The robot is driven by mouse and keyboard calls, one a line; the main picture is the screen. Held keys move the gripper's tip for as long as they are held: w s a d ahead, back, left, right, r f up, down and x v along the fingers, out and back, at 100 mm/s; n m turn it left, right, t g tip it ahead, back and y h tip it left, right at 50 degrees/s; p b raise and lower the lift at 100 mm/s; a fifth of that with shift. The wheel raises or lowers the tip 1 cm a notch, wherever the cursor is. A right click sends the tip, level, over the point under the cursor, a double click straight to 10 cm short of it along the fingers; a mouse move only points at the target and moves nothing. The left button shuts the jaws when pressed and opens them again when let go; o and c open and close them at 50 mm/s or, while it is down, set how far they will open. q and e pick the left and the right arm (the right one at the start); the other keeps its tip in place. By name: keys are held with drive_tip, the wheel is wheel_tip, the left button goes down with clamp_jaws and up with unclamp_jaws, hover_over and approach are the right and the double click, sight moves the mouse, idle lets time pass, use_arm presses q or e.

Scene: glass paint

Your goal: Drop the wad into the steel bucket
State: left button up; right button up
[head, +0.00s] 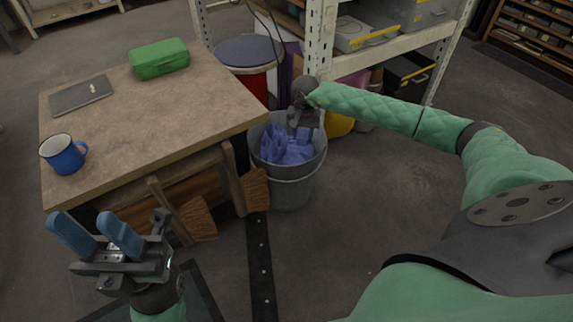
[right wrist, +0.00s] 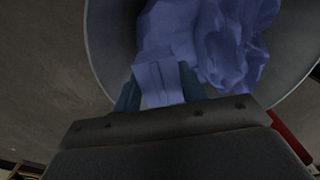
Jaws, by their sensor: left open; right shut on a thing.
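The steel bucket (head: 293,181) stands on the floor to the right of the table, with crumpled blue material showing inside its rim. My right gripper (head: 298,128) reaches down at the bucket's mouth. In the right wrist view my right gripper (right wrist: 160,92) is shut on the blue wad (right wrist: 165,68), with more crumpled blue beyond and beside it. I cannot tell where the held wad ends and any other blue material begins. The bucket's inner wall (right wrist: 105,40) surrounds it there. My left gripper (head: 98,238) is open and empty, in front of the table at the lower left.
The wooden table (head: 190,105) holds a blue mug (head: 65,156), a grey flat case (head: 80,95) and a green box (head: 159,58). Brushes (head: 197,219) hang at its front side. A metal shelf (head: 390,50) and a red drum (head: 252,84) stand behind the bucket.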

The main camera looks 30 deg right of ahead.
drive_tip(key=o, duration=1.1)
drive_tip(key=shift+r+p, duration=0.95)
drive_tip(key=shift+r, duration=2.9)
